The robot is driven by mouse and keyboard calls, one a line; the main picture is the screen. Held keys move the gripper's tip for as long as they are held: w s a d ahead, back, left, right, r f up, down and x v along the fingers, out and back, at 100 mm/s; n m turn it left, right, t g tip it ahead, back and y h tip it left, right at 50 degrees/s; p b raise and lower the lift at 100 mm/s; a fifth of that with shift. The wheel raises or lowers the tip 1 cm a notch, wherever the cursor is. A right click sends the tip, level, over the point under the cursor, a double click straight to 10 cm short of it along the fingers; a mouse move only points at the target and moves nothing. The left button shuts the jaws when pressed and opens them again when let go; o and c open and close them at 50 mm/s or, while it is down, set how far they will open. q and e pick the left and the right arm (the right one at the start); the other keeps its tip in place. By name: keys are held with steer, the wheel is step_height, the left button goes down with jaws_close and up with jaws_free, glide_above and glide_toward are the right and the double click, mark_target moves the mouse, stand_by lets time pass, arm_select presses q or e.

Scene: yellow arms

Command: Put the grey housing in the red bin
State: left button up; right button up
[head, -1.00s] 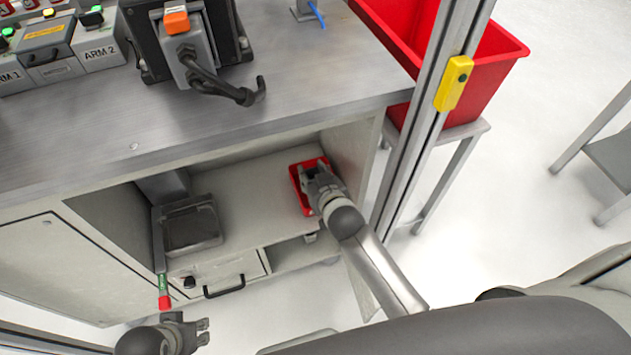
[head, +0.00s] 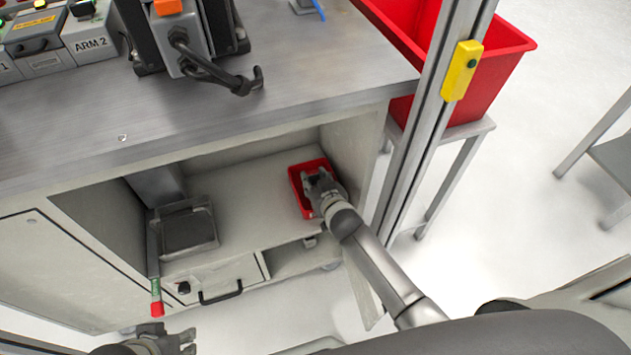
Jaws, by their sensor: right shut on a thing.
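A small red bin (head: 296,200) stands on the cabinet shelf at its right side. My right gripper (head: 316,178) reaches into it from above and is shut on a small grey piece, which looks like the grey housing (head: 312,172). The fingers hide most of this piece, and I cannot tell whether it touches the bin floor. My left gripper (head: 189,343) is at the bottom edge, in front of the cabinet, with its fingers apart and nothing between them.
A grey tray (head: 214,241) with a dark inside sits on the shelf's left. A drawer (head: 222,275) with a black handle is below. The worktop (head: 300,100) overhangs the shelf. A metal post (head: 420,130) and a large red bin (head: 500,75) stand at right.

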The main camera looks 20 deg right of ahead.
steer(key=shift+f, duration=0.1)
steer(key=o, duration=0.9)
steer(key=shift+o, duration=0.2)
